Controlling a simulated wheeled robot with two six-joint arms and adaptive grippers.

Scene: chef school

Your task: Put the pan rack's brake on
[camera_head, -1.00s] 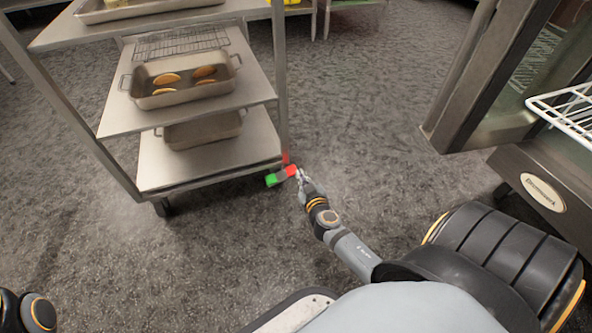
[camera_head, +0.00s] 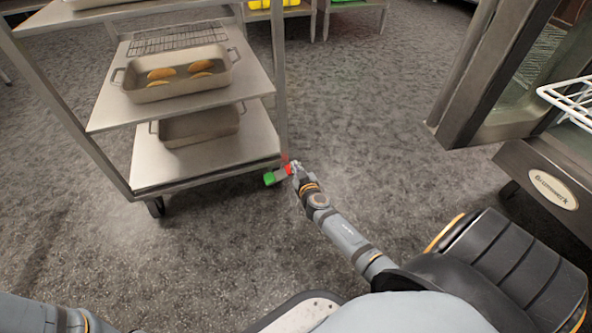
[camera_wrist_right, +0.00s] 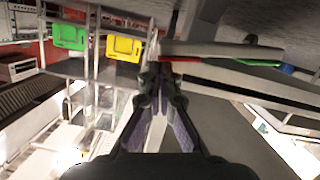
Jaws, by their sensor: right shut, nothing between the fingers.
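The pan rack (camera_head: 147,168) stands on the left, a metal frame with stacked shelves on casters. At its lower right corner is a small brake pedal (camera_head: 273,178) with a green end and a red end. My right gripper (camera_head: 296,168) is shut with nothing in it, right at the red end; I cannot tell whether it touches. In the right wrist view, the shut fingers (camera_wrist_right: 160,82) lie just below a grey bar (camera_wrist_right: 220,50) with red and green parts. My left arm shows at the lower left, but its gripper is out of frame.
A deep pan (camera_head: 178,92) with several bread pieces and a wire rack (camera_head: 175,40) sit on the shelves. Another pan (camera_head: 198,128) is below. A steel appliance (camera_head: 535,180) stands at the right. Carpet between it and the rack is clear.

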